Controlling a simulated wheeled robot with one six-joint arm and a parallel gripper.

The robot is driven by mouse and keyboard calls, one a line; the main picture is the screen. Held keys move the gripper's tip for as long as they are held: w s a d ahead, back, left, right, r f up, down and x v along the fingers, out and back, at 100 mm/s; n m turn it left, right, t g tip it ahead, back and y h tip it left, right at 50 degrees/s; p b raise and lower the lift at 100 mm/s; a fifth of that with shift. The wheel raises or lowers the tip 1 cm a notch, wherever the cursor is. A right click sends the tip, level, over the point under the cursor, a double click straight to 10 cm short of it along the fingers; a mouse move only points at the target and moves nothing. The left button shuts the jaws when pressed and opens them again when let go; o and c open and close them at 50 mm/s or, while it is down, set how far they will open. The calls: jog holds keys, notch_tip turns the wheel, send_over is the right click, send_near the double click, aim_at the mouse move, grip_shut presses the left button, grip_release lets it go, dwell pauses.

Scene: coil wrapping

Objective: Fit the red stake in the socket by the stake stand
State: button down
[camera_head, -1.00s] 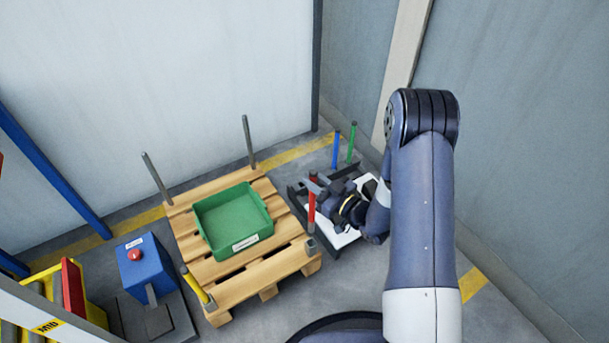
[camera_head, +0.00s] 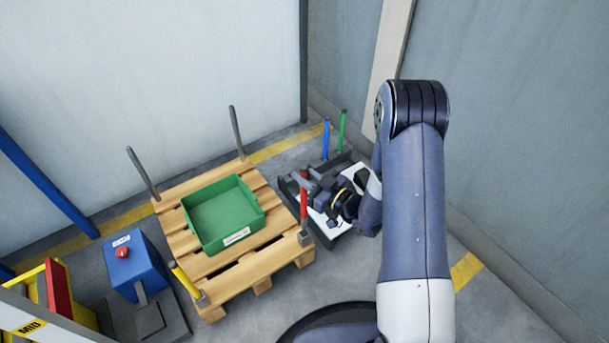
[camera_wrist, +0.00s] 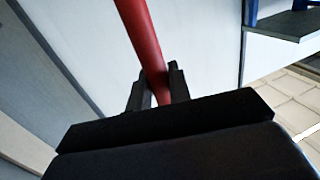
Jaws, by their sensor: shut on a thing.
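The red stake (camera_head: 304,196) stands about upright at the right front corner of the pallet. Its lower end is over or in the grey socket (camera_head: 306,239) there; I cannot tell whether it is seated. My gripper (camera_head: 309,184) is shut on the stake at its upper part, coming from the right. In the wrist view the red stake (camera_wrist: 146,38) runs between the two dark fingers of my gripper (camera_wrist: 160,88). The stake stand (camera_head: 335,163), a dark frame holding a blue stake (camera_head: 325,140) and a green stake (camera_head: 342,132), is behind my gripper and partly hidden by it.
The wooden pallet (camera_head: 215,268) carries a green bin (camera_head: 224,236). Two grey posts (camera_head: 143,173) (camera_head: 237,133) stand at its back corners and a yellow stake (camera_head: 186,281) at its left front corner. A blue box with a red button (camera_head: 137,262) is on the left. Walls close off the back and right.

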aim_at(305, 200)
jog(key=shift+f+b, duration=1)
jog(key=shift+f, duration=0.4)
jog(key=shift+b, duration=0.7)
dwell(0.8)
jog(key=shift+f+b, duration=2.1)
jog(key=shift+f, duration=1.9)
jog(key=c, duration=1.2)
grip_release()
jog(key=shift+c, duration=0.2)
jog(key=p+v, duration=0.3)
jog(key=v, duration=0.7)
jog(key=shift+s+d, duration=0.25)
jog(key=shift+d, duration=0.05)
